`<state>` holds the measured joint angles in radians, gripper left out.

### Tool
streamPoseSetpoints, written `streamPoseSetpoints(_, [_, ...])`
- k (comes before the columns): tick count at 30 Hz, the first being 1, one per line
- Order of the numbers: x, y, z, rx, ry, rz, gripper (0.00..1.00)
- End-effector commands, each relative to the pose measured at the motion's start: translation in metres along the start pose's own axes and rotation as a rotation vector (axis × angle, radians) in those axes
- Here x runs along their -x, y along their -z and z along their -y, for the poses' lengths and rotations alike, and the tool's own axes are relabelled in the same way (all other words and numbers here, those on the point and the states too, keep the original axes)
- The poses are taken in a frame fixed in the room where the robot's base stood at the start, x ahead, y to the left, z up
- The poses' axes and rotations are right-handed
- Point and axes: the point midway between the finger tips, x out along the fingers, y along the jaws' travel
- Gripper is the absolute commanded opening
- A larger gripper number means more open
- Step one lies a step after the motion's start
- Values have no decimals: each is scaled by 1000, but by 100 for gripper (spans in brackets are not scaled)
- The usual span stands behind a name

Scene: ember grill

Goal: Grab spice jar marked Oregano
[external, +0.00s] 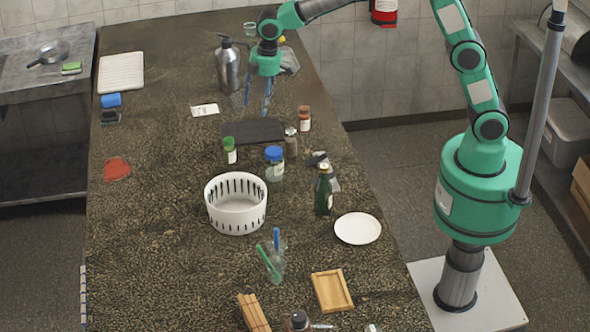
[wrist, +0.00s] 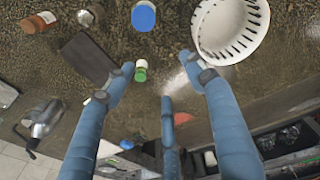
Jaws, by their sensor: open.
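Several small jars stand on the counter, and I cannot read the word Oregano on any label. One has a green lid (external: 230,151), one a grey lid (external: 291,141), and one is reddish brown with a white label (external: 304,119). A larger jar has a blue lid (external: 274,163). My gripper (external: 256,107) is open and empty, pointing down above the counter behind the dark board. In the wrist view the green-lidded jar (wrist: 141,70) shows beyond and between the blue fingers of my gripper (wrist: 158,72), apart from them. The reddish-brown jar (wrist: 36,22) is at upper left.
A dark board (external: 252,131) lies near the jars. A metal pump bottle (external: 228,68) stands left of my gripper. A white slotted basket (external: 235,207), a dark green bottle (external: 323,190) and a white plate (external: 358,229) are nearer. The counter's left middle is mostly clear.

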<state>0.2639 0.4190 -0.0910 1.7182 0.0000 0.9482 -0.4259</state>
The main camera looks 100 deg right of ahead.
Motion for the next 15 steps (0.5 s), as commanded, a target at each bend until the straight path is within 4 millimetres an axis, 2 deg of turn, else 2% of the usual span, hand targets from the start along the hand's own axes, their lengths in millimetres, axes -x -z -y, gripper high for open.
streamPoseSetpoints(6, [-36, 24, -37, 14, 14, 38, 55])
streamPoseSetpoints(15, [-93, 45, -83, 38, 35, 82, 55])
